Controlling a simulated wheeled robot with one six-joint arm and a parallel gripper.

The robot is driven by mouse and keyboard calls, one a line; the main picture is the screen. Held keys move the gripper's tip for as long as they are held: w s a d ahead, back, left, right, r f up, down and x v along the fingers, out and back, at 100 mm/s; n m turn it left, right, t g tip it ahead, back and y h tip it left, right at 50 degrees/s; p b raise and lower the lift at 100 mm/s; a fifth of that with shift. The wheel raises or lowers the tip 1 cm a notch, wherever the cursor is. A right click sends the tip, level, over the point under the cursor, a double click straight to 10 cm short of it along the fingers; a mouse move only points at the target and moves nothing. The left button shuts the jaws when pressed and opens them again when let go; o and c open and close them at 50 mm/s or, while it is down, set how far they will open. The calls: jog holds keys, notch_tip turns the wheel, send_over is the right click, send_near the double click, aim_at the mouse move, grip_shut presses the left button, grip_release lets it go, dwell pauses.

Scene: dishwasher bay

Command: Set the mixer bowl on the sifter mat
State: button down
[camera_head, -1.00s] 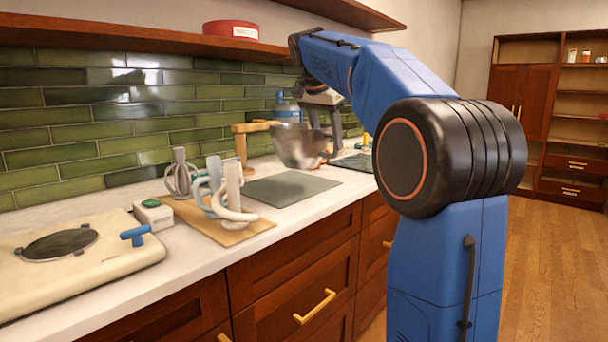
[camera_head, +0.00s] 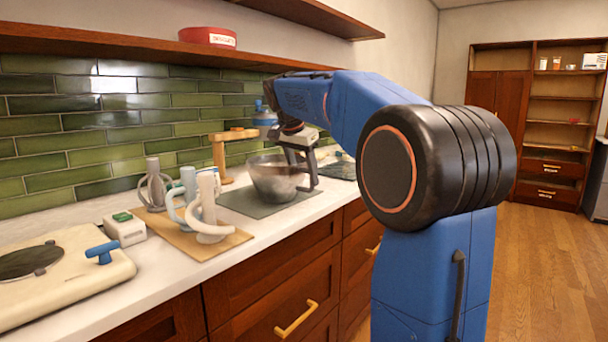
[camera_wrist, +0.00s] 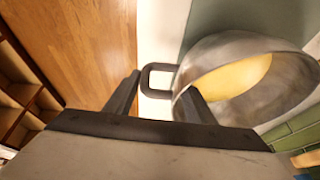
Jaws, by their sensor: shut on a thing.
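The mixer bowl (camera_head: 272,180) is a metal bowl, upright, with a side handle; yellow contents show inside it in the wrist view (camera_wrist: 290,98). My gripper (camera_head: 306,176) is shut on the bowl at its handle side, with its fingers either side of the handle in the wrist view (camera_wrist: 160,98). The bowl is over a flat grey-green mat (camera_head: 238,201) on the counter, within its right part. It looks low on the mat, but I cannot tell whether it touches. No label shows which mat is the sifter mat.
A wooden board (camera_head: 176,232) with several looped-handle utensils (camera_head: 205,210) lies left of the mat. A wooden stand (camera_head: 220,155) and a blue container (camera_head: 264,119) are behind. A darker mat (camera_head: 341,170) lies farther right. A cream appliance (camera_head: 60,275) is at the left.

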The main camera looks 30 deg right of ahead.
jog(key=c, duration=0.8)
grip_release()
jog(key=shift+f, duration=0.1)
jog(key=v, duration=1.2)
jog(key=shift+s, duration=0.1)
